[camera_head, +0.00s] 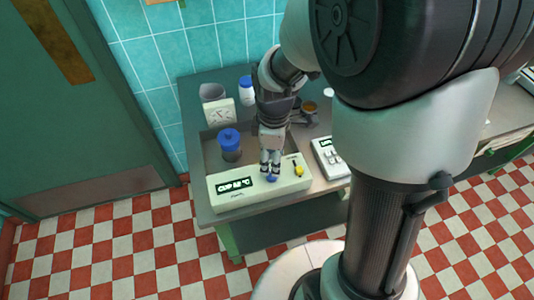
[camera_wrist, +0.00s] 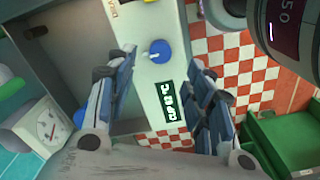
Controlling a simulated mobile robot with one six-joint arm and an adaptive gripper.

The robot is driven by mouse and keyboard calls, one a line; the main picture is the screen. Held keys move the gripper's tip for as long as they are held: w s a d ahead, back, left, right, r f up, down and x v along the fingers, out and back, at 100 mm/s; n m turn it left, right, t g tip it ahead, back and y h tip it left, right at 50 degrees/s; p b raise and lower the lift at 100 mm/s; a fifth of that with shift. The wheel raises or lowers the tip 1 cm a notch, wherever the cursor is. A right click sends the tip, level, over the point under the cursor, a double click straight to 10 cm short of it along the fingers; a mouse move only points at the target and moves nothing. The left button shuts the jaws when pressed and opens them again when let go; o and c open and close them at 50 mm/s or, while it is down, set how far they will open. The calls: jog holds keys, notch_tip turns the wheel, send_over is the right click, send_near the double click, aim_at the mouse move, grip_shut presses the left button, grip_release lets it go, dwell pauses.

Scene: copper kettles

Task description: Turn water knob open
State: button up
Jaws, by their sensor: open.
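A cream control box (camera_head: 230,196) stands at the front of the table, with a dark display (camera_head: 235,185) showing green-white text. A blue knob (camera_head: 272,179) sits on the box right of the display, and a small yellow knob or lever (camera_head: 299,171) sits farther right. My gripper (camera_head: 270,168) points down just over the blue knob. In the wrist view my gripper (camera_wrist: 163,58) has its fingers apart, with the blue knob (camera_wrist: 159,51) showing in the gap. I cannot tell whether a finger touches it. The display (camera_wrist: 168,102) also shows there.
A blue-lidded jar (camera_head: 229,142) stands in a grey tray behind the box. A white gauge box (camera_head: 220,113) and a blue-capped white bottle (camera_head: 246,90) stand farther back. A white scale-like device (camera_head: 327,158) is to the right. A green door (camera_head: 80,110) is at left.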

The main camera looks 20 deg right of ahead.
notch_tip(320, 180, down, 7)
jog(key=shift+f+b, duration=0.15)
jog(key=shift+b, duration=0.9)
jog(key=shift+c, duration=0.4)
jog(key=c, duration=1)
